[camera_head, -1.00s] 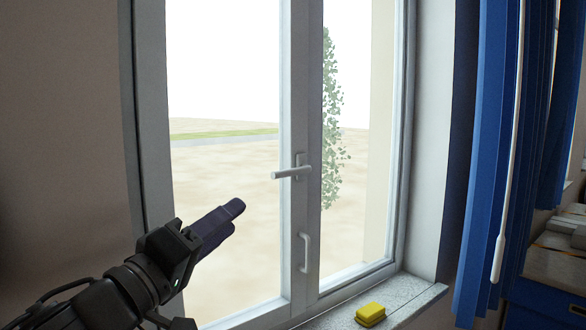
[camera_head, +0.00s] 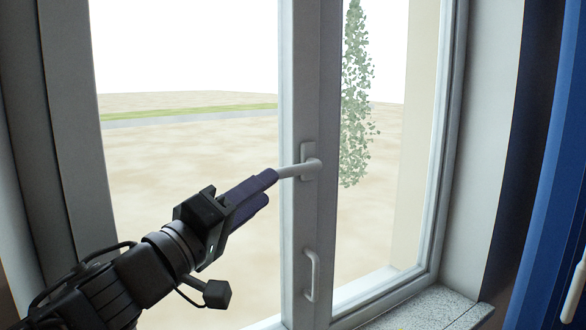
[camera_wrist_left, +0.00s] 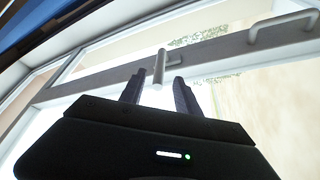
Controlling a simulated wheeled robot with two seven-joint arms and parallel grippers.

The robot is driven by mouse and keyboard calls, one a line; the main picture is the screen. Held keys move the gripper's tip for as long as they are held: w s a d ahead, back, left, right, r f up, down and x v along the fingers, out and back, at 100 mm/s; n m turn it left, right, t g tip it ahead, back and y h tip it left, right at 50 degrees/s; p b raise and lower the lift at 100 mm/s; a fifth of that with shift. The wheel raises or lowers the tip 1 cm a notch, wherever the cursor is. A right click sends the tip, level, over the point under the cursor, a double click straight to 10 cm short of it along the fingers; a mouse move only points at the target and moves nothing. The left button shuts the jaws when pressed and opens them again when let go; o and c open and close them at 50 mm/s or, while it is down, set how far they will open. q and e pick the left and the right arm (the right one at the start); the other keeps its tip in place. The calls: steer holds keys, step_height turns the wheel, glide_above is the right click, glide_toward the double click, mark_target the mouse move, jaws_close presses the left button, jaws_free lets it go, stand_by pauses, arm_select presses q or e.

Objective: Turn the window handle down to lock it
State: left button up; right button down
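The window handle (camera_head: 298,169) is a light grey lever on the middle frame post. It points left, close to horizontal, with its free end slightly lower. My left gripper (camera_head: 266,187), with dark purple fingers, is at the handle's free end. In the left wrist view the handle (camera_wrist_left: 159,67) points toward my left gripper (camera_wrist_left: 157,84). The fingers are apart, and the lever's tip lies between the fingertips with gaps visible on both sides. My right gripper is in neither view.
A fixed pull bar (camera_head: 312,276) sits lower on the same window frame (camera_head: 300,225). The stone sill (camera_head: 425,308) runs along the lower right, and a blue blind (camera_head: 555,190) hangs at the right.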

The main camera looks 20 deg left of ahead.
mark_target(289, 172)
arm_select(q)
steer(key=shift+b+x, duration=0.45)
steer(key=shift+x, duration=3.4)
steer(key=shift+c, duration=0.2)
jaws_close()
